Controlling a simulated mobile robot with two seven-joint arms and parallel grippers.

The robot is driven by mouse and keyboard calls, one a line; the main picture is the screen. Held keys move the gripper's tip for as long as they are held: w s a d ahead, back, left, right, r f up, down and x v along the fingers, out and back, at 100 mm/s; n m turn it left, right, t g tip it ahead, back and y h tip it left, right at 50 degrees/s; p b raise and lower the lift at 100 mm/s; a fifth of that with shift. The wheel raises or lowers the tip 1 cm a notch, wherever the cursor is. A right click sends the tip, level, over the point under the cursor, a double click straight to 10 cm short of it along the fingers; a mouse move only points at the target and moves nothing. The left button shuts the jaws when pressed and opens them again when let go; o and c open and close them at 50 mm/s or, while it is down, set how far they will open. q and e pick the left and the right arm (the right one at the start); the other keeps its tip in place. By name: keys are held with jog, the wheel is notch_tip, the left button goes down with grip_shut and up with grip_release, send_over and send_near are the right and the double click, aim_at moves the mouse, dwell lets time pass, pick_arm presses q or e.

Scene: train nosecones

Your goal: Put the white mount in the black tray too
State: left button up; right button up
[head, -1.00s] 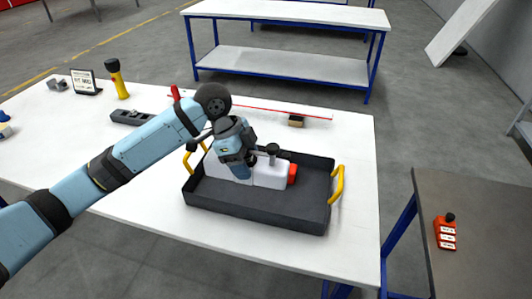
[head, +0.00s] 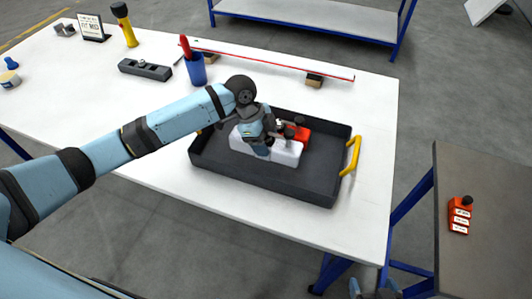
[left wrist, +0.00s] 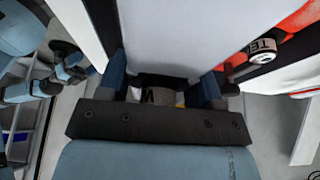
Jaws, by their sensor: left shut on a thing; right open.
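The white mount (head: 285,152) is a long white block inside the black tray (head: 262,178), low between its walls. I cannot tell whether it touches the tray floor. My left gripper (head: 259,149) is shut on the mount from above and hides part of it. In the left wrist view the mount (left wrist: 170,40) sits between the blue fingers of the left gripper (left wrist: 162,88). A red part (head: 301,137) lies in the tray just behind the mount. My right gripper (head: 371,290) shows only partly at the bottom edge, open and apart from the tray.
The tray has a yellow handle (head: 352,156) at its right end. Behind it are a blue cup (head: 196,70) with a red item, a long red-edged bar (head: 270,59) on blocks, and a dark grey block (head: 145,69). A red labelled object (head: 460,215) stands on the right table.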

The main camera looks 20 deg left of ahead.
pick_arm(q)
notch_tip(320, 180, down, 3)
jog(key=shift+f, duration=0.15)
notch_tip(320, 180, down, 4)
jog(key=shift+r, duration=0.2)
jog(key=o, duration=1)
jog(key=v, duration=1.2)
